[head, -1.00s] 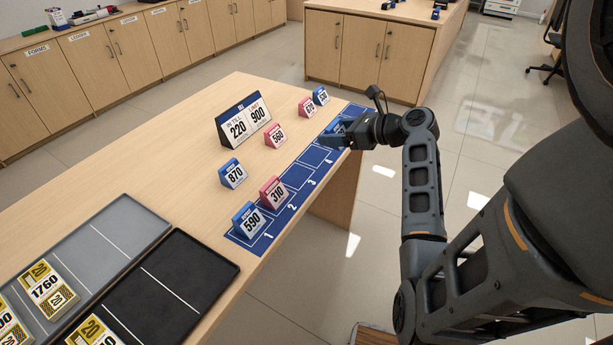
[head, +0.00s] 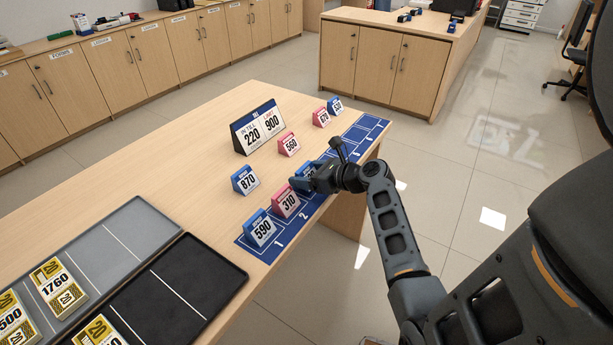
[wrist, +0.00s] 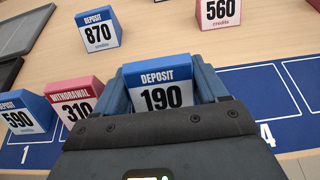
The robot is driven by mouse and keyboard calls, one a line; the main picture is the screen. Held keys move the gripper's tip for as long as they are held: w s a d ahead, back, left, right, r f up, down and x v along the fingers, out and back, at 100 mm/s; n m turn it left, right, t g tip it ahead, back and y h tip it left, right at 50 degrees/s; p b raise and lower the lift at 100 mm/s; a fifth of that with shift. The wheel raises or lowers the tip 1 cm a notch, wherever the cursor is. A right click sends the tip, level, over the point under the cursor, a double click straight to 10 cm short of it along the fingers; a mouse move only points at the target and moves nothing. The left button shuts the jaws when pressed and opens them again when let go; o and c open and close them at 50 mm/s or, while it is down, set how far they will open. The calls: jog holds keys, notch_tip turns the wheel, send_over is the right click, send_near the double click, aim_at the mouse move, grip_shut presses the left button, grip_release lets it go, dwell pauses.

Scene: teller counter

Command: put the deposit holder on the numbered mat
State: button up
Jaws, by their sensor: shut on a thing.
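A blue deposit holder marked 190 (wrist: 160,95) is between the fingers of my gripper (wrist: 165,85), which is shut on it. In the head view my gripper (head: 312,178) is low over the blue numbered mat (head: 352,143), at about space 3, just right of the pink 310 holder; whether the held holder touches the mat is hidden. On the mat stand the blue deposit holder 590 (head: 260,230) at space 1 and the pink withdrawal holder 310 (head: 286,200) at space 2. The mat's farther spaces are bare.
Off the mat stand the blue 870 holder (head: 245,180), the pink 560 holder (head: 288,144), another pink holder (head: 321,117) and another blue one (head: 335,105). A sign reading 220 and 900 (head: 257,128) stands behind. Grey (head: 125,215) and black (head: 205,270) trays lie at left.

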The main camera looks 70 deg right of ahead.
jog(key=shift+f, duration=0.3)
jog(key=shift+f, duration=0.15)
jog(key=o, duration=1.1)
jog(key=shift+c, duration=0.2)
